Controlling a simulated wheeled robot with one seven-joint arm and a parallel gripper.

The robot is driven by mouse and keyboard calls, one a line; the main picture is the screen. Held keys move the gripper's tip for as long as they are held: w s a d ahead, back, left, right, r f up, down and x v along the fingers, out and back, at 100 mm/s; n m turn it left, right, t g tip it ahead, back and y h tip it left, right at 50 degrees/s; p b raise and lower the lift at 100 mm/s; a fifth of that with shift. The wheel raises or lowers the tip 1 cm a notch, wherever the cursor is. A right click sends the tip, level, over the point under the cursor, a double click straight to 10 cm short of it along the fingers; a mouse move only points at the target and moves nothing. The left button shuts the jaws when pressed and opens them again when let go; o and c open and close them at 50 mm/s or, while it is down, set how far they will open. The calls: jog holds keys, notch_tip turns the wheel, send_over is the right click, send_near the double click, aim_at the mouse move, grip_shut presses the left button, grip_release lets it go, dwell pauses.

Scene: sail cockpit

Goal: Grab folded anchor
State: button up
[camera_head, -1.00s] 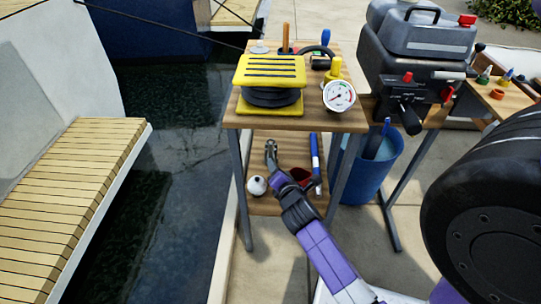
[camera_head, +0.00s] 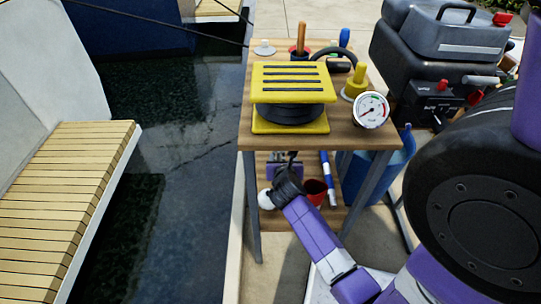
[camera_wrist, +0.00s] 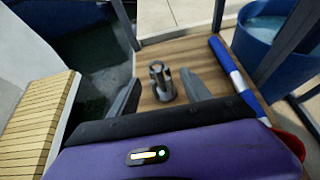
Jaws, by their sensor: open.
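The folded anchor (camera_wrist: 160,80) is a small grey metal piece standing on the wooden lower shelf (camera_wrist: 190,48) of the stand. In the wrist view it shows between and slightly beyond the two fingers of my gripper (camera_wrist: 160,90), which is open. One finger is on each side of it, and I see no clear contact. In the head view my gripper (camera_head: 285,165) reaches into the lower shelf below the tabletop. There the anchor is hidden, or cannot be told apart from the gripper.
A blue and white tube (camera_wrist: 232,72) lies right of the anchor. A white ball (camera_head: 264,199) and a red cup (camera_head: 316,190) are close to my arm. The tabletop (camera_head: 350,138) overhangs the shelf. A blue bin (camera_wrist: 268,45) stands to the right; water lies left.

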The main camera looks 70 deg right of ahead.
aim_at(279, 157)
jog(key=b+x, duration=0.1)
jog(key=x, duration=0.2)
jog(key=b+x, duration=0.1)
jog(key=x, duration=0.1)
jog(key=w+b+x, duration=0.1)
jog(key=x, duration=0.2)
jog(key=shift+d+r, duration=0.1)
jog(key=shift+d, duration=0.2)
grip_shut()
dwell(1.0)
jog(key=shift+w+r, duration=0.1)
jog(key=shift+r, duration=0.1)
